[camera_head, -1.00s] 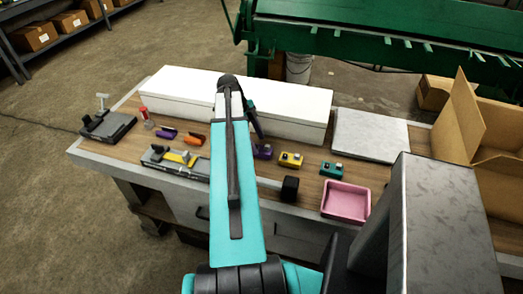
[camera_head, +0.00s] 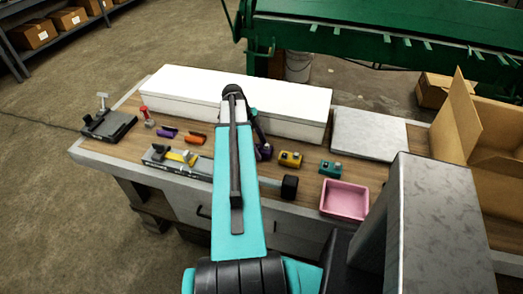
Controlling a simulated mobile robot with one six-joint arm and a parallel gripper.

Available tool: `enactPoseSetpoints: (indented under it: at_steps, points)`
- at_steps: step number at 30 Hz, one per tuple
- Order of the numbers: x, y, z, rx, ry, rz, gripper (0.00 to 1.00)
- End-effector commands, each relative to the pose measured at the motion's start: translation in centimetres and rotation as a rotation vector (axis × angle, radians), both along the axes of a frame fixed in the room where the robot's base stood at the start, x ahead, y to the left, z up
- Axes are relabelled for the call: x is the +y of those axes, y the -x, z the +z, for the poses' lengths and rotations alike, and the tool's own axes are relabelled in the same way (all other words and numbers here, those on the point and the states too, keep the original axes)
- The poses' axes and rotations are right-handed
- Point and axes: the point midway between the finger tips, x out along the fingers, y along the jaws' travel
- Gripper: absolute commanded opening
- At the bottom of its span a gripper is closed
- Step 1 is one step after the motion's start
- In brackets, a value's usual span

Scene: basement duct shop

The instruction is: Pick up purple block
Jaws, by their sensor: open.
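The purple block (camera_head: 266,154) lies on the wooden bench top just right of my arm, in front of the long white box. It is small and partly covered by the dark end of my arm. My gripper (camera_head: 262,143) is at or just above the block, pointing down. It is open, but its fingertips are small and dark, and I cannot tell whether they touch the block or stand around it.
A yellow block (camera_head: 290,159) and a green block (camera_head: 331,169) sit to the right. A black mallet head (camera_head: 290,187) and a pink tray (camera_head: 345,200) are nearer the front. The long white box (camera_head: 180,92) stands behind. Purple- and orange-handled tools lie left.

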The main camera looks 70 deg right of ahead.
Motion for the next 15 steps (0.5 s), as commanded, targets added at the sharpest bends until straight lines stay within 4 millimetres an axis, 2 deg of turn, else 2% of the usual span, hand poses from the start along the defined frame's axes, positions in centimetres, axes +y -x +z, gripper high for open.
enactPoseSetpoints:
  at_steps: [2,3,12,15]
  points:
    - [0.00,-0.02,0.01,0.000,0.000,0.000,0.61]
    - [0.00,-0.03,0.01,0.000,0.000,0.000,0.58]
    - [0.02,-0.04,0.02,0.000,0.000,0.001,0.07]
    - [0.01,-0.04,0.06,0.001,0.001,0.001,0.05]
